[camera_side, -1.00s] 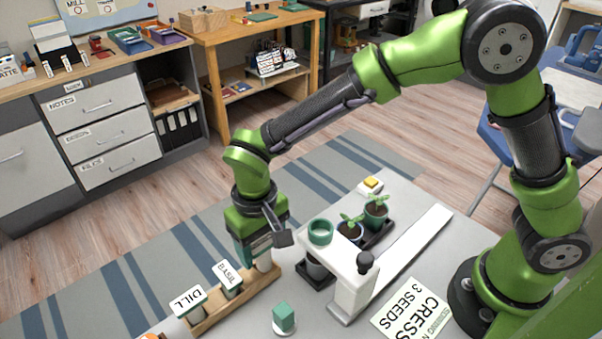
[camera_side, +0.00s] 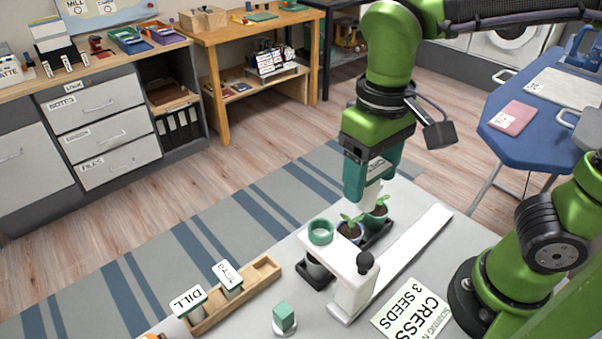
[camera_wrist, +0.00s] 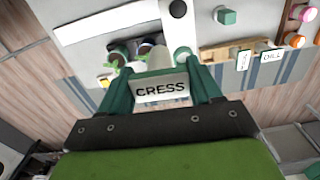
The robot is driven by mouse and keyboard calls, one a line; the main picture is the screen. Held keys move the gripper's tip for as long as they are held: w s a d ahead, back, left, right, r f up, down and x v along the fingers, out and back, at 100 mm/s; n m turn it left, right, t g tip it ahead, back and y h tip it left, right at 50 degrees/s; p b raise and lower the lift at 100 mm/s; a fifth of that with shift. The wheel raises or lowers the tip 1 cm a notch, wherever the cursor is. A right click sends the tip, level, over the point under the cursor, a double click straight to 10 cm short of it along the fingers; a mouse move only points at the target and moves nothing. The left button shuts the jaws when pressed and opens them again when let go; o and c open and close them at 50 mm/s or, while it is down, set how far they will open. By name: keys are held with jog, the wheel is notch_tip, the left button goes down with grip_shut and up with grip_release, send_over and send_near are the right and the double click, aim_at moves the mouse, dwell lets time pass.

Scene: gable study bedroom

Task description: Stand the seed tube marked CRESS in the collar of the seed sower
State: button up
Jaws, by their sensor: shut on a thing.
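My gripper (camera_side: 368,188) is shut on the CRESS seed tube, whose white label (camera_wrist: 162,90) reads CRESS between the fingers in the wrist view. The seed sower (camera_side: 355,280) is a white post and arm on a long pale base. Its green ring collar (camera_side: 321,232) sits at the arm's end, to the left of and below my gripper. The collar is empty and a pot stands beneath it.
A wooden rack (camera_side: 262,277) holds the DILL tube (camera_side: 188,300) and the BASIL tube (camera_side: 228,279). Potted seedlings (camera_side: 377,215) stand on a dark tray behind the sower. A green block (camera_side: 284,317) and a CRESS 3 SEEDS card (camera_side: 412,312) lie in front.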

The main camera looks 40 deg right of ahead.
jog(key=s+d+f, duration=0.3)
jog(key=s+d, duration=0.2)
jog(key=s, duration=0.2)
send_over(320, 235)
jog(key=shift+n, duration=0.3)
jog(key=shift+f, duration=2.85)
jog(key=shift+f, duration=0.2)
jog(key=o, duration=1.1)
